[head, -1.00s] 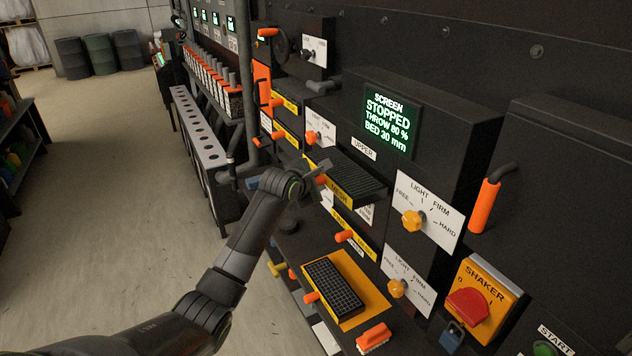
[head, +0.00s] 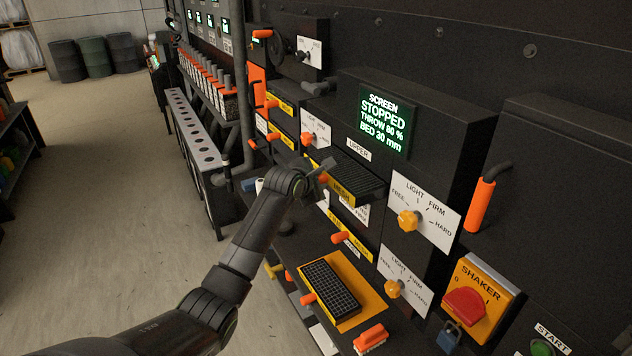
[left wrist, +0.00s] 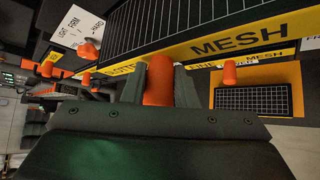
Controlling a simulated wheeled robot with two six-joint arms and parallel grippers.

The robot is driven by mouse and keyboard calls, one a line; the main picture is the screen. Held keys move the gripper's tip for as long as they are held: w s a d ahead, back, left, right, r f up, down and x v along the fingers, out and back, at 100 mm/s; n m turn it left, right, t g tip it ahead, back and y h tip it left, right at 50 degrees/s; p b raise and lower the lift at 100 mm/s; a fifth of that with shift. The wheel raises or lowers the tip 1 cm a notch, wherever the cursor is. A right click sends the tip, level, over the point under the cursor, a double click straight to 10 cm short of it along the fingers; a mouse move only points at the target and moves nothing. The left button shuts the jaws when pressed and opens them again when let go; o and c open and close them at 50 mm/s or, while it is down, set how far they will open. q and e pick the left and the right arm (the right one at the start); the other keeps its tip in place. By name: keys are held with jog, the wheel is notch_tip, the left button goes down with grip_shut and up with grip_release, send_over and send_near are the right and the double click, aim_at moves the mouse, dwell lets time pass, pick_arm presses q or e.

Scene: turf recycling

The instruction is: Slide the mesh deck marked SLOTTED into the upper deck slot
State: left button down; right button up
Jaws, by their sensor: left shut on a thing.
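A dark mesh deck (head: 352,176) with a yellow front strip and an orange handle is at the upper slot, below the UPPER label (head: 358,149). It projects out from the machine face; how much is inside is hidden. In the left wrist view its strip (left wrist: 237,44) reads MESH, with the start of the other word partly covered. My left gripper (head: 320,172) is at the front of this deck. In the left wrist view its fingers (left wrist: 160,87) are shut on the orange handle (left wrist: 159,80). My right gripper is out of view.
Another mesh deck (head: 330,289) lies on an orange plate on the ledge below, beside an orange brush-like item (head: 370,339). Clamp knobs (head: 408,221), (head: 394,287) and the red shaker switch (head: 464,303) are to the right. Open floor (head: 110,220) lies left.

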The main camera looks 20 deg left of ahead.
aim_at(343, 172)
pick_arm(q)
jog(key=shift+w+d+r+b, duration=0.15)
jog(key=shift+w+d+b, duration=0.3)
jog(key=shift+w+d, duration=0.8)
jog(key=shift+w+d+b, duration=0.55)
jog(key=shift+w+d, duration=0.2)
jog(key=shift+w, duration=0.3)
jog(key=shift+w+d+b, duration=0.8)
jog(key=shift+w, duration=0.2)
dwell(0.5)
jog(key=c, duration=1.1)
grip_release()
jog(key=shift+s, duration=0.1)
jog(key=shift+f, duration=0.25)
jog(key=shift+s+a+r, duration=0.1)
jog(key=shift+s+r, duration=0.3)
jog(key=shift+s, duration=0.15)
jog(key=b+v, duration=0.4)
jog(key=v, duration=1.2)
jog(key=shift+r+b, duration=0.1)
jog(key=shift+b, duration=0.3)
